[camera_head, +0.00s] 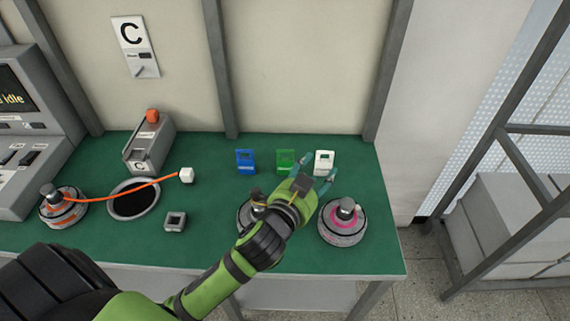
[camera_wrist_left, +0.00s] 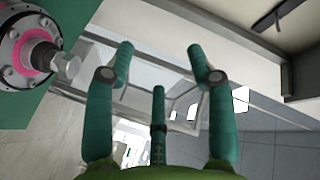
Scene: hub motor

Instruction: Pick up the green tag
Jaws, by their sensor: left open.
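The green tag (camera_head: 285,160) stands on the green bench top between a blue tag (camera_head: 245,161) and a white tag (camera_head: 324,162). In the head view my left gripper (camera_head: 318,175) is open over the bench, just right of the green tag and in front of the white tag. Its fingers hide a little of the white tag's lower edge. In the left wrist view the left gripper (camera_wrist_left: 161,60) has its fingers spread with nothing between them, and no tag shows there. My right gripper is in neither view.
A pink-ringed hub motor (camera_head: 343,222) stands right of my left arm and also shows in the wrist view (camera_wrist_left: 28,52). Another motor (camera_head: 247,215) is partly behind the arm. An orange-ringed motor (camera_head: 62,208), a round hole (camera_head: 134,199) and a grey box (camera_head: 150,142) are left.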

